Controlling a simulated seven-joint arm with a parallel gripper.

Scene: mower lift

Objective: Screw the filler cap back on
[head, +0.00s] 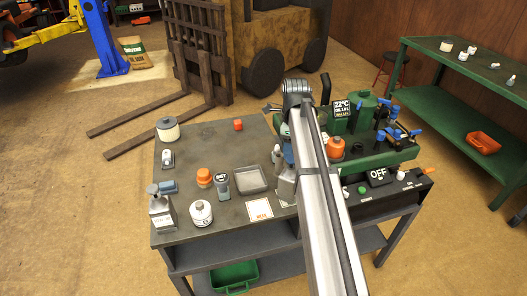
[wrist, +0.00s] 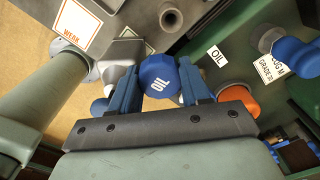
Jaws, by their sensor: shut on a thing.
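The filler cap (wrist: 161,76) is a blue, many-sided cap marked OIL, in the middle of the wrist view. My gripper (wrist: 160,88) has its two blue fingers closed on either side of it. The cap's top faces the wrist camera, so its underside and whatever is beneath it are hidden. I cannot tell whether it touches a filler opening. A white OIL label (wrist: 216,55) is on the green machine just right of the cap. In the head view my arm covers the gripper and cap in front of the green machine (head: 380,156).
An orange cap (wrist: 240,98) sits close to the right finger; it also shows in the head view (head: 335,148). A grey tray (head: 251,181), bottles and jars stand on the bench (head: 215,139). An OFF box (head: 378,176) is at the bench's right. A green shelf (head: 465,62) stands beyond.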

